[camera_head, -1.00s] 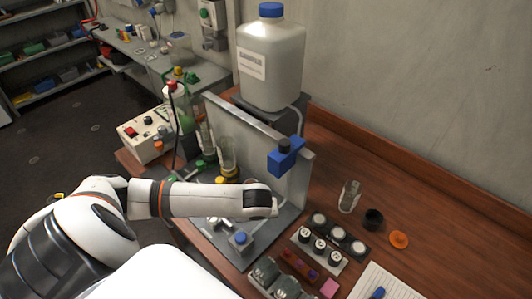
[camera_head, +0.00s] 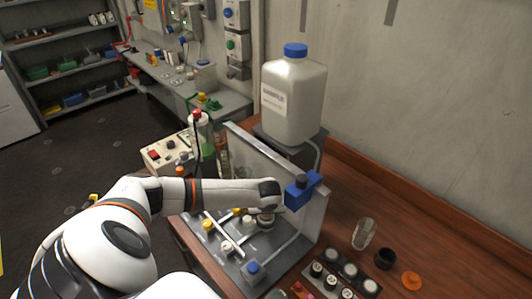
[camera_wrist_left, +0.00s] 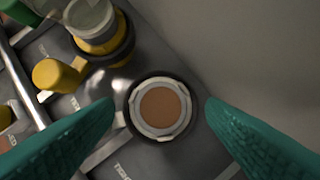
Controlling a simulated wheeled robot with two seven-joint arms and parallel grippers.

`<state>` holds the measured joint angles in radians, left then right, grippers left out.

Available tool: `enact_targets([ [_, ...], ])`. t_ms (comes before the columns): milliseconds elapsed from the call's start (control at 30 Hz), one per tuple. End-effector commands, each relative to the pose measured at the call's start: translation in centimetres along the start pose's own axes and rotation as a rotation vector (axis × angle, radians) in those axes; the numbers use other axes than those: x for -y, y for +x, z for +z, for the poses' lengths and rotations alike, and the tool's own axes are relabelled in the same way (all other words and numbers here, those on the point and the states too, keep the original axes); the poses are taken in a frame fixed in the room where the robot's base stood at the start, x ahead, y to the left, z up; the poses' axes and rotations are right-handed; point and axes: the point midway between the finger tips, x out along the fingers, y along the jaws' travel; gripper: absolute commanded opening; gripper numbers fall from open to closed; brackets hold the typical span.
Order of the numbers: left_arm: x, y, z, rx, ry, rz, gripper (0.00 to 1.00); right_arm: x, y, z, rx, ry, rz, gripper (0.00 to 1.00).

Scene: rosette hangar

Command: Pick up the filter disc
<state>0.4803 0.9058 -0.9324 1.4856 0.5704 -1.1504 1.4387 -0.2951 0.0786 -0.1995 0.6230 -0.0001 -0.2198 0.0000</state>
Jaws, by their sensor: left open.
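A round tan-brown disc (camera_wrist_left: 160,107), which looks like the filter disc, lies inside a pale ring (camera_wrist_left: 137,122) in a dark round holder on the grey base plate. My left gripper (camera_wrist_left: 160,128) is open above it, with one teal finger to each side of the holder and nothing between them. I cannot tell whether the fingers touch the holder. In the head view my left wrist (camera_head: 262,193) is over the holder (camera_head: 266,222) and hides the disc and fingers. My right gripper is not in view.
An upright metal panel (camera_head: 270,163) with a blue clamp (camera_head: 302,190) stands close beside the wrist. A white jug (camera_head: 292,98) is behind it. A yellow-based glass vessel (camera_wrist_left: 98,22) and yellow knob (camera_wrist_left: 55,75) are near the left finger. An orange disc (camera_head: 411,281) lies on the table.

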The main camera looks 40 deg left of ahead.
Motion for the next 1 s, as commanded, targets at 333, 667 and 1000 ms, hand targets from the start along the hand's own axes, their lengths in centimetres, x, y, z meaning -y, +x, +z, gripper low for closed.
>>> enact_targets([
  [333, 0.00, 1.13, -0.29, -0.002, 0.001, 0.000, 0.65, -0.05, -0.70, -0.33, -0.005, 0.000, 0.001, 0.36],
  [667, 0.00, 1.10, -0.31, -0.002, 0.001, 0.000, 0.23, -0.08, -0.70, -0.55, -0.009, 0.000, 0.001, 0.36],
  [1000, 0.00, 1.09, -0.30, -0.002, 0.001, 0.000, 0.17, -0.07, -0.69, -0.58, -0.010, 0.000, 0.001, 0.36],
])
